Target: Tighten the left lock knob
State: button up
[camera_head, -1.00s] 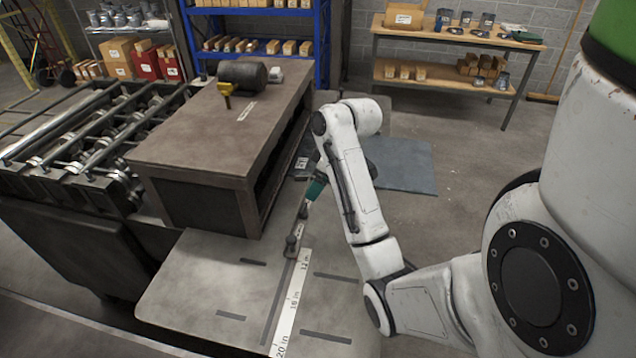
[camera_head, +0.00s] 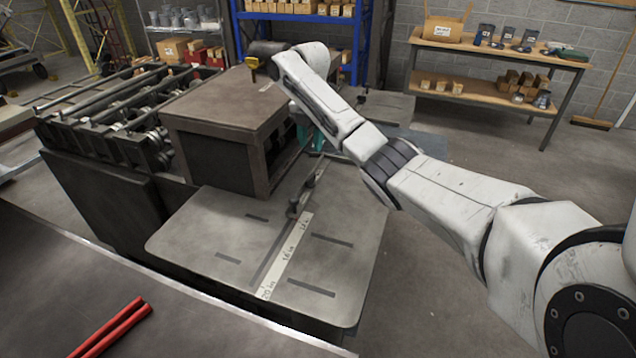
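The forming machine has a grey flat table (camera_head: 200,235) with a printed inch scale (camera_head: 287,255). A dark guide bar (camera_head: 307,193) lies along the scale. A small dark knob (camera_head: 293,208) stands at the bar's near end, and I cannot tell whether it is the left lock knob. My white arm reaches in from the right, over the machine's far right side. A teal part near my gripper (camera_head: 311,138) shows below the forearm, beside the box housing. The fingertips are hidden, so I cannot see whether they are open or touch anything.
The brown box housing (camera_head: 228,105) stands behind the table, with rollers (camera_head: 125,125) to its left. A metal bench with red handles (camera_head: 112,328) fills the near left. A wooden table (camera_head: 490,50) and blue shelving (camera_head: 300,18) stand behind. The floor right of the machine is clear.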

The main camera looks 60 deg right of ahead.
aim_at(311, 175)
notch_tip(311, 175, down, 11)
jog(key=shift+r+p, duration=0.1)
jog(key=shift+p, duration=0.6)
jog(key=shift+c, duration=0.3)
grip_shut()
